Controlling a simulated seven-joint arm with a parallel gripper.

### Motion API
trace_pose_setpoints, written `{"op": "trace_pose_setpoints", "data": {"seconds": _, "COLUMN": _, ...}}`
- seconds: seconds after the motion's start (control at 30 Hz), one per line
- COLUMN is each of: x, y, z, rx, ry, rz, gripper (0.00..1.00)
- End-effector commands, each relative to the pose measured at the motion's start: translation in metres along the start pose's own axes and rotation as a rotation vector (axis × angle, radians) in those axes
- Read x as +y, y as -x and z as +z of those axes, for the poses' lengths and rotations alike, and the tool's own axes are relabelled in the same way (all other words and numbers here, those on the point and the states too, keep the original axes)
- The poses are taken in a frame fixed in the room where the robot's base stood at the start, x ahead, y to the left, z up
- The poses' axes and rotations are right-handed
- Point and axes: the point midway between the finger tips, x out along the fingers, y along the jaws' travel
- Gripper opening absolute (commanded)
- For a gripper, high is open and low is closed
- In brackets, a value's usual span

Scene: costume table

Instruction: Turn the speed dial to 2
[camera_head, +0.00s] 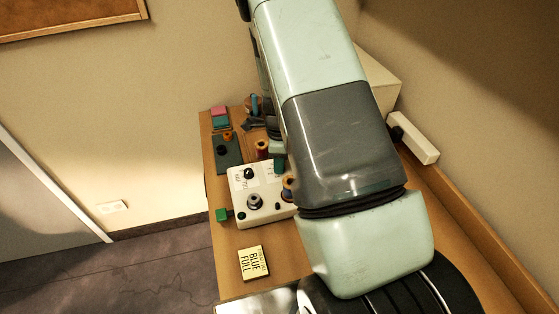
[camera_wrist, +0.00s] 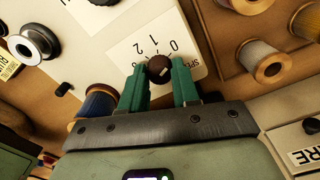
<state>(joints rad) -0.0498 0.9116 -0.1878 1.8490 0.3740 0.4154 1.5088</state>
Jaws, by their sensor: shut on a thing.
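The speed dial (camera_wrist: 158,68) is a small dark round knob with a pale mark on its face. It sits on a white panel (camera_wrist: 128,40) printed with 0, 1, 2 and partly covered "SPEED" lettering. My gripper (camera_wrist: 160,80) has its green fingers on both sides of the dial and is shut on it. I cannot tell for sure which number the pale mark points at. In the head view the white machine (camera_head: 240,187) is on the table, and my arm hides much of its right side; I cannot make out the dial there.
A black knob (camera_head: 248,173) and a metal bobbin post (camera_head: 254,202) are on the machine. Thread spools (camera_wrist: 269,65) stand close to my gripper in the wrist view.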

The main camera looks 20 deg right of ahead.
Motion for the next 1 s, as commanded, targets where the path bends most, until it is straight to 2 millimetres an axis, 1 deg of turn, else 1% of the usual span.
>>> {"op": "trace_pose_setpoints", "data": {"seconds": 0.27, "x": -0.0001, "y": 0.0004, "z": -0.0002, "rx": 0.0, "ry": 0.174, "rz": 0.0, "gripper": 0.0}}
{"op": "trace_pose_setpoints", "data": {"seconds": 1.0, "x": -0.0003, "y": 0.0007, "z": -0.0002, "rx": -0.001, "ry": 0.873, "rz": -0.001, "gripper": 0.0}}
